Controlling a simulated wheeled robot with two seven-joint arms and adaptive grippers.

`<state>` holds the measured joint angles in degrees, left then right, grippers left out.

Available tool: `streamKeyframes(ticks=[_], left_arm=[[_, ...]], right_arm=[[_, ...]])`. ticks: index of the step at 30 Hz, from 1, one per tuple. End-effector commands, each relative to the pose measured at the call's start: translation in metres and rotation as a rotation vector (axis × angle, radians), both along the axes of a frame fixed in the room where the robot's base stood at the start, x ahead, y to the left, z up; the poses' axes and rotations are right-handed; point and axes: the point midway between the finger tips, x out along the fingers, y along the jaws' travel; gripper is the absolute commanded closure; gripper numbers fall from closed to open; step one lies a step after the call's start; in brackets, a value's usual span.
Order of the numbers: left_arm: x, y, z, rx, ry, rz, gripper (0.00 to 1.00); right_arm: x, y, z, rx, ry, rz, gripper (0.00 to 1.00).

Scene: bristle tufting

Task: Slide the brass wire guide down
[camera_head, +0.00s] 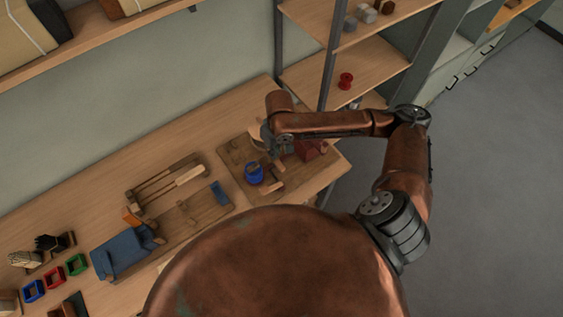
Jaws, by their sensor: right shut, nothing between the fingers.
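My right arm, copper-coloured, reaches over the right end of the bench. Its gripper (270,140) is small in the picture, shut and empty, above a wooden board (235,185) with fittings on it. A blue round part (254,173) sits on that board, just below and left of the gripper in the picture. I cannot make out the brass wire guide for sure; it is too small or hidden behind my arm and gripper. My left gripper is not in view.
A dark red block (311,149) stands beside the gripper at the board's right. Left along the bench (60,200) are a wooden frame (165,182), a blue cloth (122,252), and red (53,279) and green (77,264) trays. A shelf post (327,80) rises behind my arm.

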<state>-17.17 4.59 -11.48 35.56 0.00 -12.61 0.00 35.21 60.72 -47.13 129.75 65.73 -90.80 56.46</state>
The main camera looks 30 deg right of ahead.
Motion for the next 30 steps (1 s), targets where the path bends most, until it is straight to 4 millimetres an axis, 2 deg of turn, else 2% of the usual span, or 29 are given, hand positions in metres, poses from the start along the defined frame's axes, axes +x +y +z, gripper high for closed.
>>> streamKeyframes(ticks=[1,5,10,14,24,30], left_arm=[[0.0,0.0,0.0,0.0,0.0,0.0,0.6],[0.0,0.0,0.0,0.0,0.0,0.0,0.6],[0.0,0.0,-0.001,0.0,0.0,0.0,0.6],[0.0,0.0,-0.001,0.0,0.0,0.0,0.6],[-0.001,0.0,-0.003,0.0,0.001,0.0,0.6],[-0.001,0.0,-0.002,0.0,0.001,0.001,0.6]], right_arm=[[0.003,-0.012,0.009,-0.028,0.01,-0.031,1.0],[0.004,-0.028,0.02,-0.06,0.038,-0.091,1.0],[0.003,-0.032,0.013,-0.068,0.05,-0.113,1.0],[0.002,-0.032,-0.008,-0.067,0.052,-0.113,1.0],[0.003,-0.031,-0.077,-0.067,0.05,-0.111,1.0],[0.004,-0.031,-0.105,-0.066,0.046,-0.11,1.0]])
